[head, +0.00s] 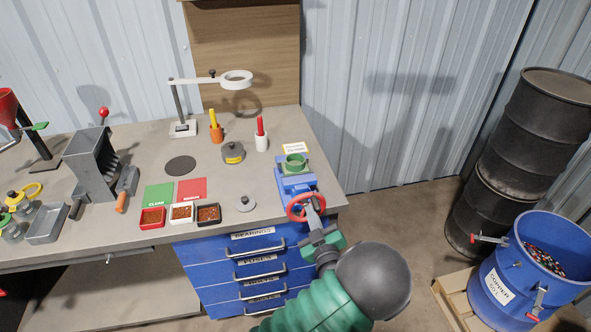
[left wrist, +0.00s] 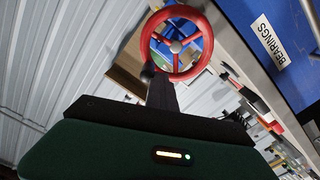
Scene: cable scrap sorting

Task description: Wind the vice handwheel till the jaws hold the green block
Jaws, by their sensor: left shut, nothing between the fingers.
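The blue vice (head: 293,184) stands at the right end of the bench. A green block (head: 294,162) sits at its top; whether the jaws touch it cannot be told. The red handwheel (head: 293,212) is on the vice's near side. It shows in the left wrist view (left wrist: 205,42) with spokes and a hub. My left gripper (head: 314,203) is at the right side of the wheel, its fingers shut with nothing between them. In the left wrist view its fingers (left wrist: 149,73) reach the rim's lower left; contact is unclear. My right gripper is out of view.
Blue drawers (head: 255,270) are under the bench (head: 232,186). A blue barrel (head: 500,285) and black drums (head: 545,120) are at the right.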

